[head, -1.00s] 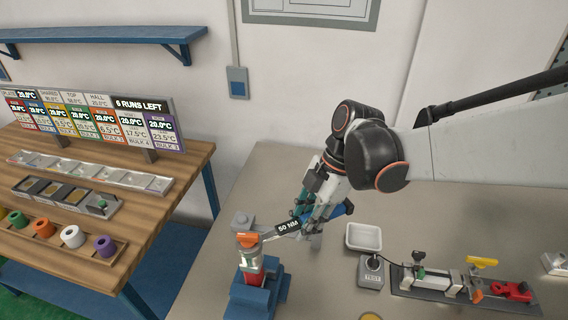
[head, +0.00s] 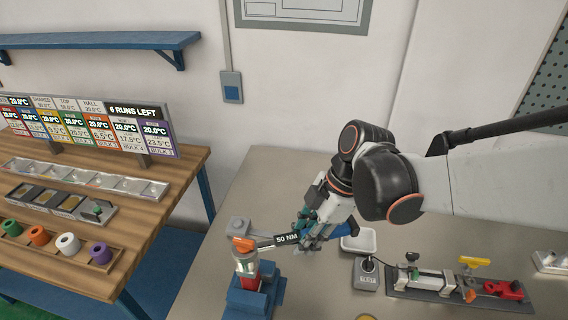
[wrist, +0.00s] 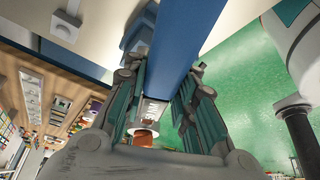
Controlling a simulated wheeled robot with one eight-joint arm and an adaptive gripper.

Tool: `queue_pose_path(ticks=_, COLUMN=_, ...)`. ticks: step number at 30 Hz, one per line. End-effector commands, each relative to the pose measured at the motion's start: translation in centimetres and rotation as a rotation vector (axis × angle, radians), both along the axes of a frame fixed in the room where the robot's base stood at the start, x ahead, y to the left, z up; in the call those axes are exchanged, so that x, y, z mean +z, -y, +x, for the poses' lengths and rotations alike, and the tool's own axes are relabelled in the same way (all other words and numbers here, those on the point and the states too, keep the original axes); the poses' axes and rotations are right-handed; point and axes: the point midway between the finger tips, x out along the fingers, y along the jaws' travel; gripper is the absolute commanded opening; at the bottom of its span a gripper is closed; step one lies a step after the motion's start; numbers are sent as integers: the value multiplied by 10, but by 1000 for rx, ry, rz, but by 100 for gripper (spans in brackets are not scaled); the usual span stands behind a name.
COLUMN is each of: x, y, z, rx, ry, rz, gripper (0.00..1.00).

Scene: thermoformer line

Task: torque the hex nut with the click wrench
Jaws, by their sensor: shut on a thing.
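The click wrench (head: 287,239) has a dark shaft marked 50 NM and a blue handle, which crosses the wrist view (wrist: 185,40). My gripper (head: 312,231) is shut on the wrench near where the handle meets the shaft. The wrench's other end meets an orange part (head: 243,244) on top of a pale cylinder (head: 247,264). That cylinder stands on a red and blue fixture (head: 236,302) at the bench's front left. I cannot make out the hex nut; it may be hidden at the orange part. Orange also shows low in the wrist view (wrist: 142,140).
A white tray (head: 372,242) sits just right of the gripper, with a small grey box (head: 367,274) in front. A clamp rig (head: 440,284) with yellow and red parts lies farther right. A wooden table (head: 185,175) with a display board (head: 90,125) stands left.

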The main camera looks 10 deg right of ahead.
Motion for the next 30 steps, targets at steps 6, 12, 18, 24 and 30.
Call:
queue_pose_path(ticks=6, x=0, y=0, z=0, rx=-9, ry=0, rz=0, gripper=0)
queue_pose_path(ticks=12, x=1, y=0, z=-3, rx=-25, ry=1, rz=0, gripper=0)
queue_pose_path(ticks=18, x=1, y=1, z=-15, rx=-117, ry=1, rz=0, gripper=0)
queue_pose_path(ticks=24, x=1, y=1, z=-22, rx=-178, ry=0, rz=0, gripper=0)
queue_pose_path(ticks=30, x=0, y=1, z=-22, rx=-183, ry=0, rz=0, gripper=0)
